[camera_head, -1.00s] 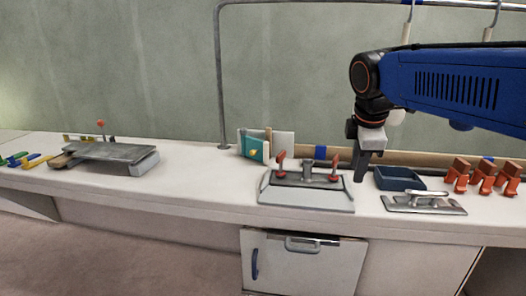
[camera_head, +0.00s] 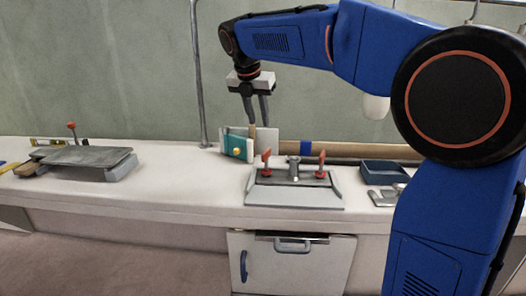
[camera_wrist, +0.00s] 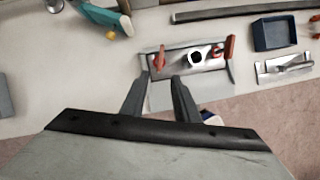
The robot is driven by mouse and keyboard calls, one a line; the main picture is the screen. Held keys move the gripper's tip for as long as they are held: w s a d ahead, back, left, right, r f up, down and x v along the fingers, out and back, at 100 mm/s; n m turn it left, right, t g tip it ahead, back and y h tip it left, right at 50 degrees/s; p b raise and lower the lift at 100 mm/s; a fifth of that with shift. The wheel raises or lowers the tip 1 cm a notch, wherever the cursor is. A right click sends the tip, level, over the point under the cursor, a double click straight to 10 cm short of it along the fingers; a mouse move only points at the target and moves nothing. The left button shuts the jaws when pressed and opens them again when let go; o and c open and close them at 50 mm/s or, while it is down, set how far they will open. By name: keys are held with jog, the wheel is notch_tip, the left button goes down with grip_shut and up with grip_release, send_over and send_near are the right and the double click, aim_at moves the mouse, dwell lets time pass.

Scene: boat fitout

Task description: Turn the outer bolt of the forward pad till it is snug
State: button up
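A grey pad fixture (camera_head: 294,197) sits on the bench, with a grey post (camera_head: 294,168) in its middle. A red-handled bolt (camera_head: 266,160) stands at its left and another red-handled bolt (camera_head: 321,163) at its right. I cannot tell which of them is the outer bolt, or whether this is the forward pad. My gripper (camera_head: 259,122) is open and empty, pointing down, above the left bolt in the picture. In the wrist view the left bolt (camera_wrist: 159,60) shows just beyond and between the fingertips, apart from them; the right bolt (camera_wrist: 229,47) is farther right.
A teal book (camera_head: 237,147) and boards stand behind the fixture on the left. A blue tray (camera_head: 384,172) and a flat metal tool (camera_wrist: 284,68) lie to the right. A grey plate (camera_head: 85,156) with a red knob (camera_head: 72,128) lies far left. The bench between is clear.

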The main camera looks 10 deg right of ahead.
aim_at(266, 151)
jog(key=x, duration=1.5)
jog(key=shift+w+f, duration=0.1)
jog(key=shift+f, duration=0.2)
grip_shut()
